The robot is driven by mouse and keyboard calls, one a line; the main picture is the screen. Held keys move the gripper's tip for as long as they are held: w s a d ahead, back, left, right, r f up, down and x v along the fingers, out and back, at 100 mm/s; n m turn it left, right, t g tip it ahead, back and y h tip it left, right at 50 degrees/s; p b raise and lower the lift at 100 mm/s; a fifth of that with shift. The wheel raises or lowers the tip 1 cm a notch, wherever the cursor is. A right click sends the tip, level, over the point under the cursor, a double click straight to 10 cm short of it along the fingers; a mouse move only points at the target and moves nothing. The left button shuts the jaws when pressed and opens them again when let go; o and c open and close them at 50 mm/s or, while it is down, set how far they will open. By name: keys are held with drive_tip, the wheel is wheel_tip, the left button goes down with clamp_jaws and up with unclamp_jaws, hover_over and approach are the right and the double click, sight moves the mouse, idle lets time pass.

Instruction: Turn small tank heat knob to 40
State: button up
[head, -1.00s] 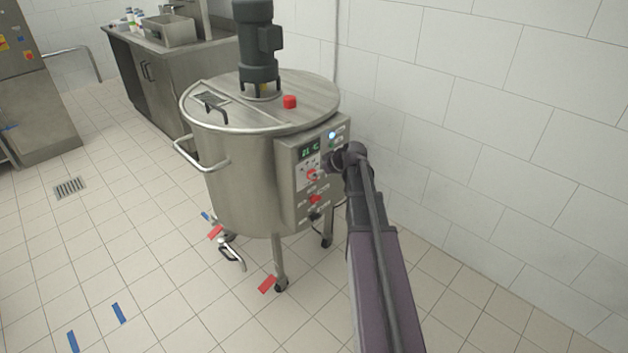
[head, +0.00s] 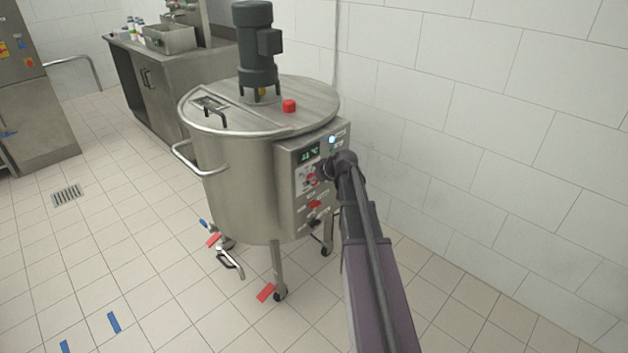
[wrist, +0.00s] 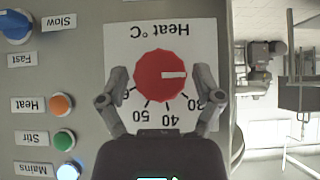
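The red heat knob (wrist: 160,75) sits on a white dial plate (wrist: 205,35) labelled Heat °C, upside down in the wrist view. Its white pointer points right, just past the 30 end; the 40 mark is at lower right. My gripper (wrist: 162,73) is open, with one finger on each side of the knob and a visible gap on both sides. In the head view, my gripper (head: 325,170) is at the control panel (head: 290,165) of the steel tank (head: 235,185), next to the red knob (head: 311,180), which it partly hides.
On the panel are a blue knob (wrist: 15,25) marked Slow and Fast, an orange Heat button (wrist: 61,104), a green Stir button (wrist: 64,140) and a lit Mains light (wrist: 68,171). A tiled wall (head: 480,120) stands to the right. A steel counter (head: 180,85) stands behind the tank.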

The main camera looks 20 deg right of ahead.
drive_tip(key=c, duration=0.7)
drive_tip(key=shift+y, duration=0.3)
drive_tip(key=shift+w+d+f+m+g+y+b, duration=0.1)
drive_tip(key=shift+m+g+y+b, duration=0.1)
drive_tip(key=shift+m+y+b, duration=0.3)
drive_tip(key=shift+d+f+m+g+y+b, duration=0.1)
drive_tip(key=shift+m+g+y, duration=0.15)
drive_tip(key=shift+y, duration=0.45)
drive_tip(key=m+y+b, duration=0.2)
drive_tip(key=y+b, duration=0.1)
drive_tip(key=shift+f+g+y, duration=0.15)
drive_tip(key=shift+g+y, duration=0.1)
drive_tip(key=shift+y, duration=0.05)
drive_tip(key=m+y+b, duration=0.2)
drive_tip(key=y+b, duration=0.1)
drive_tip(key=b, duration=0.2)
drive_tip(key=shift+f+m+y, duration=0.1)
drive_tip(key=shift+m+y, duration=0.25)
drive_tip(key=shift+y, duration=0.05)
drive_tip(key=shift+r+m+y+b, duration=0.2)
drive_tip(key=shift+m+y+b, duration=0.5)
drive_tip(key=shift+b, duration=0.3)
drive_tip(key=shift+r, duration=0.1)
